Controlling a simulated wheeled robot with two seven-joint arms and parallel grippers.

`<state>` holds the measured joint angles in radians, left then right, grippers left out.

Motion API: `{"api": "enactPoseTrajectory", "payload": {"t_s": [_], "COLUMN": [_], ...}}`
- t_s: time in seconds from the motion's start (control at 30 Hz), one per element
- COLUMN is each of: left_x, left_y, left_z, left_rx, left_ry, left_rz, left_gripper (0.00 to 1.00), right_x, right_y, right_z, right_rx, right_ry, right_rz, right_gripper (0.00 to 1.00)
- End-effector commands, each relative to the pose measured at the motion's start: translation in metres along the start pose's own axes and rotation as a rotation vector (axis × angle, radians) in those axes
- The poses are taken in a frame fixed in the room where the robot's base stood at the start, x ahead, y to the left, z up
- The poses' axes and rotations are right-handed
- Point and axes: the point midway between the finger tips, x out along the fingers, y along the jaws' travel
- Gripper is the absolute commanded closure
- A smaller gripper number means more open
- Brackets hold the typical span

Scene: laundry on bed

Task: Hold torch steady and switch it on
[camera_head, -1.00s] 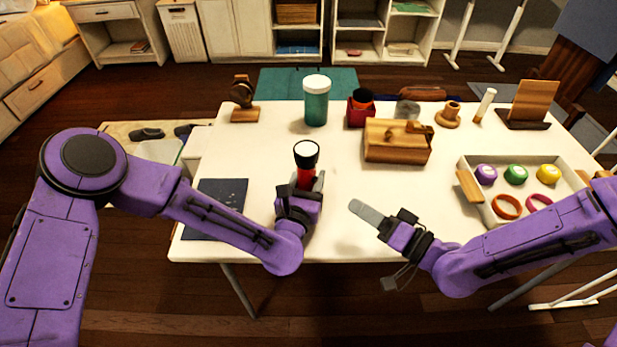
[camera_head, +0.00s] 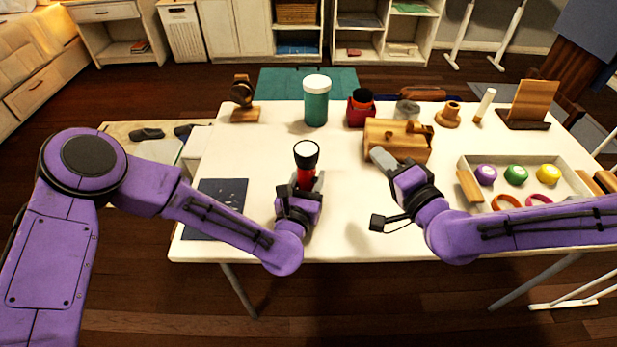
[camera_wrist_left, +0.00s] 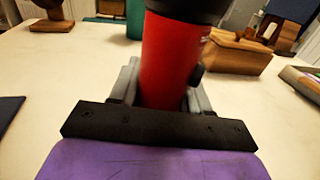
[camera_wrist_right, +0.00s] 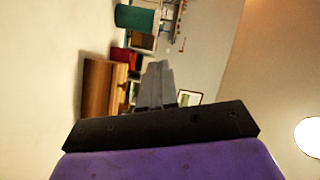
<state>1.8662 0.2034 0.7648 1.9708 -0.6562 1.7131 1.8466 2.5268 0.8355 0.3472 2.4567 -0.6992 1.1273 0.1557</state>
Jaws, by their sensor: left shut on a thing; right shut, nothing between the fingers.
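The red torch (camera_head: 305,178) with a black head stands upright, its pale lens end up, near the front middle of the table. My left gripper (camera_head: 308,184) is shut around its red body. In the left wrist view the torch (camera_wrist_left: 168,62) rises between the fingers, and a small dark button (camera_wrist_left: 196,75) shows on its right side. My right gripper (camera_head: 380,156) is shut and empty, right of the torch and apart from it, in front of the wooden box. Its closed fingers (camera_wrist_right: 156,85) show in the right wrist view. The torch's lower end is hidden by my left gripper.
The wooden box (camera_head: 385,144) stands behind my right gripper. A green jar (camera_head: 316,105) and a red container (camera_head: 358,117) stand farther back. A grey tray (camera_head: 468,190) with coloured lids and rings lies right. A dark blue mat (camera_head: 232,188) lies left. The table between torch and box is clear.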

Motion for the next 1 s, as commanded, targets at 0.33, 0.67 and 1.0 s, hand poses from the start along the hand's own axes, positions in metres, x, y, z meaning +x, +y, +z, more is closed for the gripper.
{"api": "enactPoseTrajectory", "payload": {"t_s": [0.33,0.67,1.0], "left_x": [0.000,0.000,0.000], "left_y": [0.000,0.000,0.000], "left_z": [0.000,0.000,0.000], "left_rx": [0.000,0.000,0.000], "left_ry": [0.000,0.000,-0.001], "left_rz": [0.000,0.000,0.000], "left_gripper": [0.92,0.92,0.92], "right_x": [-0.022,-0.055,-0.027], "right_y": [0.028,0.040,0.033], "right_z": [0.018,0.072,0.091], "right_rx": [0.446,0.730,0.720], "right_ry": [-0.011,-0.157,-0.189], "right_rz": [0.468,0.744,0.750], "right_gripper": [1.00,1.00,1.00]}}
